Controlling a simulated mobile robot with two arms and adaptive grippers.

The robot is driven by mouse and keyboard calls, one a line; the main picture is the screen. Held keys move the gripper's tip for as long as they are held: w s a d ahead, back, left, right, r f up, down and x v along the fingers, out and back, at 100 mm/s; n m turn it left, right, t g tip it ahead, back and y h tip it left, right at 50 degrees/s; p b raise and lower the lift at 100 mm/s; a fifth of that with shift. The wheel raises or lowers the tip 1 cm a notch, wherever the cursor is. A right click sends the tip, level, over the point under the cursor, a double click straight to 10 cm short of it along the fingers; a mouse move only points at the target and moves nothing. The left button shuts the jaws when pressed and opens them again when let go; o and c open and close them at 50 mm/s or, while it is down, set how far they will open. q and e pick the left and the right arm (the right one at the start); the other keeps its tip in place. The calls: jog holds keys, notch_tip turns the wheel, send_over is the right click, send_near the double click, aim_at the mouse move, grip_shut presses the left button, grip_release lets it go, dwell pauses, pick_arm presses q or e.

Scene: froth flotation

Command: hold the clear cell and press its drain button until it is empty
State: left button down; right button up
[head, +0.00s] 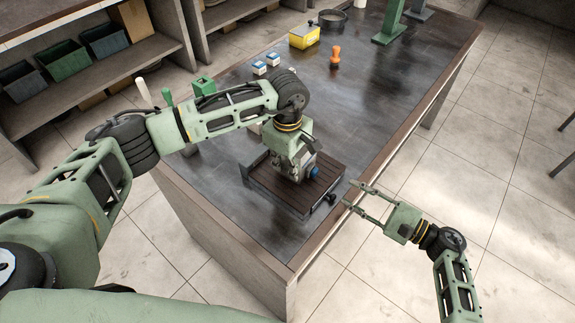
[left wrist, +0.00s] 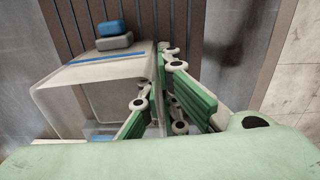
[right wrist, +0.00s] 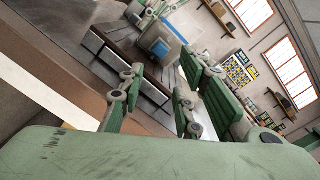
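The clear cell (left wrist: 75,100) stands on the dark slatted tray (head: 264,182); my left arm hides much of it in the head view. A blue drain button (head: 314,172) sticks out from its side and also shows in the left wrist view (left wrist: 111,27). My left gripper (head: 292,160) is over the cell, its fingers on both sides of one wall, narrowed onto it. My right gripper (head: 352,197) is open and empty, off the bench's right edge and apart from the button, which shows ahead in the right wrist view (right wrist: 161,48).
The dark bench (head: 245,230) has a raised brown edge. A dark knob (head: 331,199) sits at the tray's front. An orange-handled tool (head: 335,57), a yellow box (head: 304,37) and small blue-and-white boxes (head: 259,68) stand farther back.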

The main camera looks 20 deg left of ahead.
jog(key=shift+c, duration=0.2)
grip_shut()
dwell(1.4)
